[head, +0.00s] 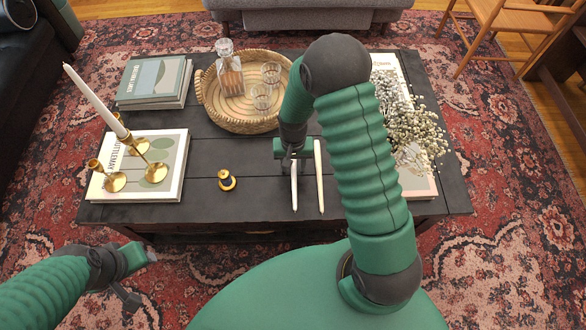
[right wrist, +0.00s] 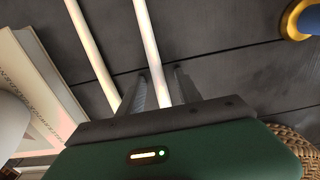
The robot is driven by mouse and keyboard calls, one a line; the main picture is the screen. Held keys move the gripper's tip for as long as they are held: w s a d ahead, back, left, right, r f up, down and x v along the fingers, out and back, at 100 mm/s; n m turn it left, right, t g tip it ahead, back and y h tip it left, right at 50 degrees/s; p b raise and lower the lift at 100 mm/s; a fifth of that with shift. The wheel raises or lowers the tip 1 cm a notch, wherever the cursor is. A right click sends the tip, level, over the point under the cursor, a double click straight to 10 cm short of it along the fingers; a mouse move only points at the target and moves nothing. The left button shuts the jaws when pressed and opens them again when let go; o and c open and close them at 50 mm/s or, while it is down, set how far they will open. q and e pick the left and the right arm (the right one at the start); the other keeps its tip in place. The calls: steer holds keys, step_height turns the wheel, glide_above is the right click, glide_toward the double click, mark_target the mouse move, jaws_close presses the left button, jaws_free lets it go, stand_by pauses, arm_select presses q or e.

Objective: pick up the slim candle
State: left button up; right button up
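Two slim white candles lie side by side on the dark coffee table: the left candle (head: 294,188) and the right candle (head: 319,178). My right gripper (head: 293,160) is low over the left candle, its fingers on either side of it. In the right wrist view this left candle (right wrist: 150,45) runs between the two fingers (right wrist: 160,88), with a narrow dark gap beside the right finger. The right candle (right wrist: 92,50) lies outside the fingers there. Another white candle (head: 95,98) stands tilted in a brass holder. My left gripper (head: 140,262) is off the table at lower left; its finger gap is unclear.
Brass holders (head: 115,182) stand on a book (head: 172,182) at left. A small gold and dark item (head: 227,181) sits left of the candles. Behind is a woven tray (head: 207,98) with a decanter (head: 229,68) and glasses. White flowers (head: 412,130) are at right.

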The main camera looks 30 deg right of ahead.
steer(key=shift+d+f, duration=0.1)
steer(key=shift+d, duration=0.1)
steer(key=c, duration=0.7)
steer(key=shift+a, duration=0.15)
jaws_close()
steer(key=shift+r, duration=0.2)
